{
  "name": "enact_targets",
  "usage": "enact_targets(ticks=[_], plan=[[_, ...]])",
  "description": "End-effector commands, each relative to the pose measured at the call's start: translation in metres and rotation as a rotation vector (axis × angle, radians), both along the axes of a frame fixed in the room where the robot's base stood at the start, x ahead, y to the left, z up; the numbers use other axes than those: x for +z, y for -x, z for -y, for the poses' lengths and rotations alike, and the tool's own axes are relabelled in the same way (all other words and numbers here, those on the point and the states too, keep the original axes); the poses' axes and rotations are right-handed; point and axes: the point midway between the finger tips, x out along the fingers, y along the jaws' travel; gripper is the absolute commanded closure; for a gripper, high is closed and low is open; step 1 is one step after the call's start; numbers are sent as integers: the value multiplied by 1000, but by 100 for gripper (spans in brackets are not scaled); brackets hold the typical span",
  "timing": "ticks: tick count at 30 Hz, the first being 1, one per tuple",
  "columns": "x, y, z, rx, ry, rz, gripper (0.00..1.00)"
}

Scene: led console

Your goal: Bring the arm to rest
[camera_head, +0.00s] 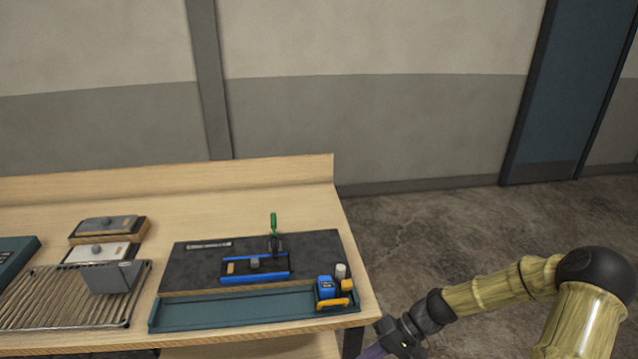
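My arm comes in at the lower right of the head view. Its wood-patterned links bend at a black joint and run left to a dark wrist. The wrist is low, just right of the front right corner of the wooden bench (345,225), and appears to hang beside it. Something purple shows below the wrist at the bottom edge. My gripper itself is cut off below the picture, so its fingers and anything in them are hidden.
On the bench stand a dark console board (205,262) with a green-handled clamp (273,224), a blue-framed part (255,279), a teal tray (185,314), blue and yellow items (326,287) and a wire rack (55,310). Bare floor (430,230) lies to the right.

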Motion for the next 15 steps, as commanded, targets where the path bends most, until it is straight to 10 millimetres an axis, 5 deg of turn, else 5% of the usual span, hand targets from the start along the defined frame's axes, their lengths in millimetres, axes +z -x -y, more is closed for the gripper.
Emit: enact_targets(ticks=[8,15], plan=[[8,31,10,75,357,6,100],[36,46,26,67,611,84,100]])
